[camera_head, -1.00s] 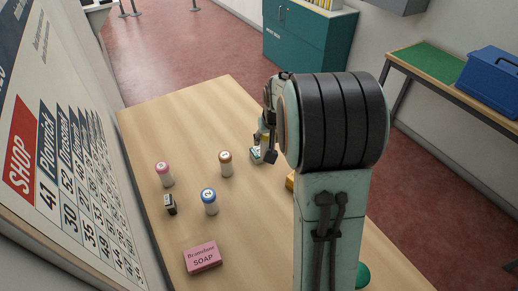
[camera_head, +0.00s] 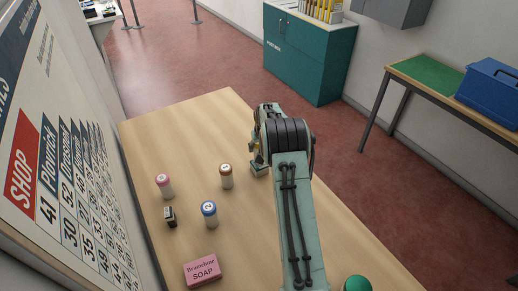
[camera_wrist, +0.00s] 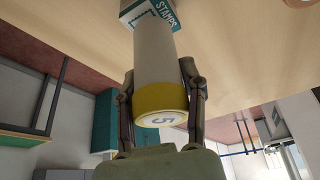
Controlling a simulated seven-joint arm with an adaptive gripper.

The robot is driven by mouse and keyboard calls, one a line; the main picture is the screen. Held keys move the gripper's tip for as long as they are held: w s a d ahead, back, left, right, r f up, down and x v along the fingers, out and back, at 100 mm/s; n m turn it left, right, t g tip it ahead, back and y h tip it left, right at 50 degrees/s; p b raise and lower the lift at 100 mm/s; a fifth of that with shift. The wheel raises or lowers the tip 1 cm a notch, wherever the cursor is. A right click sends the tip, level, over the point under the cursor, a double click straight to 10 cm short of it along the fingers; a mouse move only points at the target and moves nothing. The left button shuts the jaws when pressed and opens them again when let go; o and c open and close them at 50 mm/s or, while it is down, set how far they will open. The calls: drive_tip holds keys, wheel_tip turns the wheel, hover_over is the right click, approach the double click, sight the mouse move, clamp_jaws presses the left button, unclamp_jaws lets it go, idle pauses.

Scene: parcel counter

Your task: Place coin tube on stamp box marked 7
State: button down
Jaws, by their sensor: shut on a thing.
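A pale coin tube with a yellow cap (camera_wrist: 160,100) marked with a digit that looks like 5 is in my gripper (camera_wrist: 160,88) in the wrist view. My gripper's fingers are shut on the tube near its capped end. The tube's far end overlaps a teal and white stamp box (camera_wrist: 163,14) lettered STAMPS; I cannot tell if they touch. The box's number is mostly covered by the tube. In the head view the stamp box (camera_head: 259,170) shows partly beside my arm, and my gripper (camera_head: 256,150) is just above it, mostly hidden.
Three other tubes stand on the wooden counter (camera_head: 190,120): pink-capped (camera_head: 164,186), brown-capped (camera_head: 226,176) and blue-capped (camera_head: 209,214). A small dark item (camera_head: 170,216) and a pink soap box (camera_head: 202,270) lie near them. A green round thing (camera_head: 357,284) is at the front. The counter's far left is clear.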

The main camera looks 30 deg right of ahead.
drive_tip(key=shift+f, duration=0.45)
drive_tip(key=shift+f, duration=0.15)
drive_tip(key=c, duration=0.6)
unclamp_jaws()
